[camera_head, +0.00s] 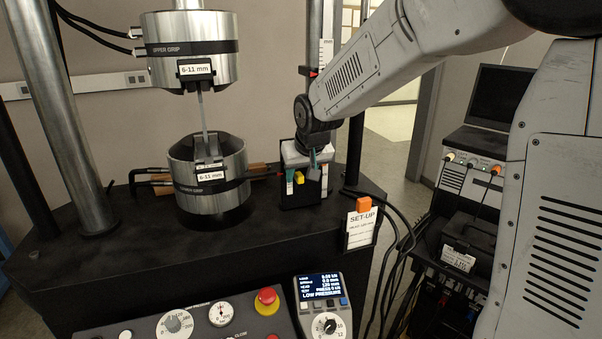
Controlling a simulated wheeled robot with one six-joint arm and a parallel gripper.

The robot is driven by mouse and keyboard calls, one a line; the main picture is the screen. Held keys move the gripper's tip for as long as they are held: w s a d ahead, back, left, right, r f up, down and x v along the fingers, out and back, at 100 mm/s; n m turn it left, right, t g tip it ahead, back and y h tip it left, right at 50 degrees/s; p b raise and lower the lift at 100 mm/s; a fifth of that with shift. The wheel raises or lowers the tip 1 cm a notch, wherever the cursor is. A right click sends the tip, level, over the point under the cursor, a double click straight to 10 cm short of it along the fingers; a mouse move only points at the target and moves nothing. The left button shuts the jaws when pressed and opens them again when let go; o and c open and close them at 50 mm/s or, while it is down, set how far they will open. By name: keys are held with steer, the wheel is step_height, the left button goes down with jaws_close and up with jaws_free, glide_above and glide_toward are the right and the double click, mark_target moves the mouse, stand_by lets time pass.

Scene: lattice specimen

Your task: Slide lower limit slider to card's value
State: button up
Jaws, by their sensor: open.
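The set-up card (362,228) hangs at the front right edge of the black machine table; its heading reads "SET-UP", but the small lines below are too small to read. A white scale strip (326,52) stands by the right column, with a red slider (313,73) at its left side. The lower part of the scale is hidden behind my arm. My gripper (307,178) points down over the right side of the table, open.
The steel lower grip (208,180) stands left of my gripper, below the upper grip (192,52), with a thin specimen between them. Tools with wooden handles (160,182) lie behind. A control panel (190,322) and display unit (323,306) are in front. Cables hang at right.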

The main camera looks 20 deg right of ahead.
steer(key=v, duration=0.6)
stand_by(0.5)
steer(key=v, duration=0.7)
steer(key=shift+s+r, duration=0.2)
steer(key=shift+r, duration=0.15)
